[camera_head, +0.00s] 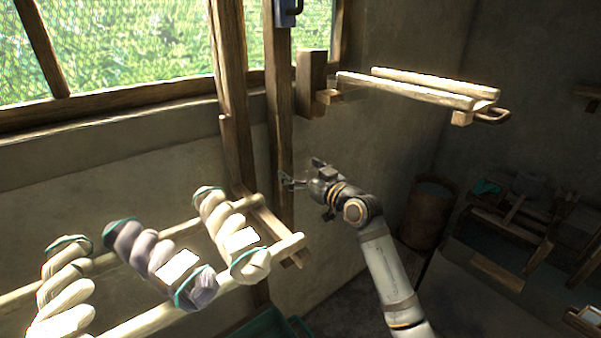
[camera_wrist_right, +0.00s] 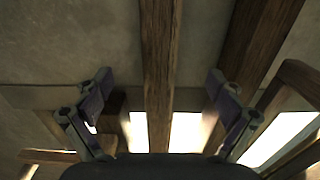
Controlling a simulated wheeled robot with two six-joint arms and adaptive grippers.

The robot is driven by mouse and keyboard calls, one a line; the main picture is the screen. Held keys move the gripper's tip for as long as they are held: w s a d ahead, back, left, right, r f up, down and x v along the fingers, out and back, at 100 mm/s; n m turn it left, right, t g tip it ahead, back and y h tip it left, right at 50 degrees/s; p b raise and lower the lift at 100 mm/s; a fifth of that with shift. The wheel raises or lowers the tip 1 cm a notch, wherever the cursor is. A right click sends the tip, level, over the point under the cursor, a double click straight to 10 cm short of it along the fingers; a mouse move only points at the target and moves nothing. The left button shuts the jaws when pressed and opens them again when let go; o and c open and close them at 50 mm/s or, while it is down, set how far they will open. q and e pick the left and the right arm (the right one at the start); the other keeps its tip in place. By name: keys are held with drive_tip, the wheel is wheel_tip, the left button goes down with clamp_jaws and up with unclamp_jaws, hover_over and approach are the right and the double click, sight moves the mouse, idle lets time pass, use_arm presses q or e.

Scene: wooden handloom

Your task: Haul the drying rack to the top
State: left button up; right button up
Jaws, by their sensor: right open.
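The drying rack (camera_head: 291,243) is at the lower left of the head view, with two pale wooden rails and a cross frame at its right end. Twisted yarn skeins with teal ties hang over it: a grey one (camera_head: 150,252) between cream ones (camera_head: 232,232). My right gripper (camera_head: 302,172) is open and empty, above and right of the rack's end, close to an upright wooden post (camera_head: 283,120). In the right wrist view, a wooden beam (camera_wrist_right: 159,50) runs between the open fingers (camera_wrist_right: 159,82); I cannot tell whether they touch it. My left gripper is not in view.
A two-rail wooden frame (camera_head: 405,87) with a handle (camera_head: 494,116) juts from the wall at upper right. A blue-grey metal fitting (camera_head: 287,12) sits high on the post. A barrel (camera_head: 430,212) and wooden loom parts (camera_head: 515,225) stand at right. A window fills the upper left.

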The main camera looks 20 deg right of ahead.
sight(300, 8)
wheel_tip(300, 8, up, 40)
drive_tip(key=p, duration=2.9)
drive_tip(key=shift+f, duration=0.25)
drive_tip(key=shift+r+b, duration=0.3)
drive_tip(key=shift+b, duration=0.1)
drive_tip(key=shift+r, duration=0.6)
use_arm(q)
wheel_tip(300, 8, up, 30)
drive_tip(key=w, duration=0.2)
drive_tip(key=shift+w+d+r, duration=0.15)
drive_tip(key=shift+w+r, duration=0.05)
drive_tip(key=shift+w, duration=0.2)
use_arm(e)
drive_tip(key=shift+w, duration=0.1)
clamp_jaws()
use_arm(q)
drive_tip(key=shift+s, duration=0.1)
